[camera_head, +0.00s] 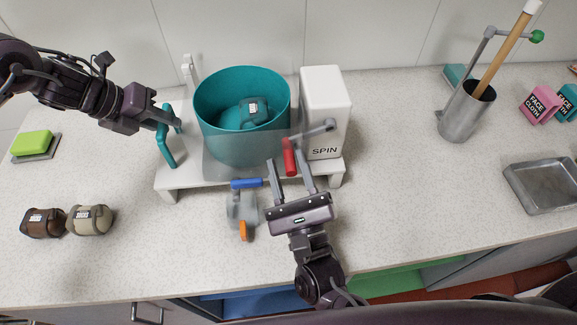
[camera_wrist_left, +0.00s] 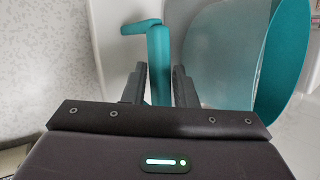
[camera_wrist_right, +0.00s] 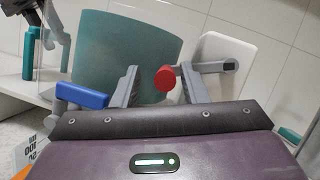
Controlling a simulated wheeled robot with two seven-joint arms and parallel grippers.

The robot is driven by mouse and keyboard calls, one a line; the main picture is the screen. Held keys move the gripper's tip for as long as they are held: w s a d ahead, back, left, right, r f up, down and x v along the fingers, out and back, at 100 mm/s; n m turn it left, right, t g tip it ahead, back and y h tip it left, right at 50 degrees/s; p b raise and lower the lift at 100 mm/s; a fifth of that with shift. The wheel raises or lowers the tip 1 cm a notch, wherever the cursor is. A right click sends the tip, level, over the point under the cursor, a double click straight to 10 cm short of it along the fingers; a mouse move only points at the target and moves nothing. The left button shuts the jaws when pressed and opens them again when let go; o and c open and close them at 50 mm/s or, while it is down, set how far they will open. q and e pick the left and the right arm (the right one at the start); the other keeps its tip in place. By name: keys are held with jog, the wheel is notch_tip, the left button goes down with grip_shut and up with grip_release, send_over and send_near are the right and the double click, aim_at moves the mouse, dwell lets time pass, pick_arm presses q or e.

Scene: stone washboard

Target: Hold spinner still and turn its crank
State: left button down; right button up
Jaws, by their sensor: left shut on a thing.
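The spinner has a white base (camera_head: 190,177), a teal tub (camera_head: 215,125) and a white box labelled SPIN (camera_head: 325,90). A teal handle (camera_head: 165,147) stands on the base's left side. My left gripper (camera_head: 175,124) is shut on this handle, which also shows between its fingers in the left wrist view (camera_wrist_left: 159,62). A grey crank arm (camera_head: 317,132) comes from the SPIN box and ends in a red knob (camera_head: 289,158). My right gripper (camera_head: 288,172) is open at the knob. In the right wrist view the red knob (camera_wrist_right: 165,78) appears between the spread fingers; contact cannot be told.
A teal bundle (camera_head: 240,115) lies in the tub. A blue-handled spout (camera_head: 246,183) sits at the base's front, left of my right gripper. Two rolled bundles (camera_head: 43,222) (camera_head: 89,219) lie at front left. A metal cup (camera_head: 462,115) and tray (camera_head: 545,186) stand right.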

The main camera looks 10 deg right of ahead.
jog(key=v, duration=1.2)
dwell(0.6)
jog(key=shift+d+f, duration=0.15)
jog(key=shift+d, duration=0.05)
jog(key=c, duration=0.4)
jog(key=d+f+n, duration=0.1)
jog(key=w+d+f+g, duration=0.1)
jog(key=shift+d+f+n+g+h, duration=0.15)
jog(key=shift+d+n+g+h, duration=0.15)
jog(key=shift+d+n+h, duration=0.1)
grip_shut()
jog(key=shift+w+d+f, duration=0.1)
jog(key=shift+w+d, duration=0.1)
jog(key=shift+w, duration=0.05)
jog(key=w+a+r, duration=0.1)
jog(key=w, duration=0.2)
jog(key=w+a+r, duration=0.1)
jog(key=w+r, duration=0.1)
jog(key=w, duration=0.1)
jog(key=w+a+r, duration=0.1)
jog(key=w+r, duration=0.1)
jog(key=w, duration=0.1)
jog(key=shift+w+a+r, duration=0.15)
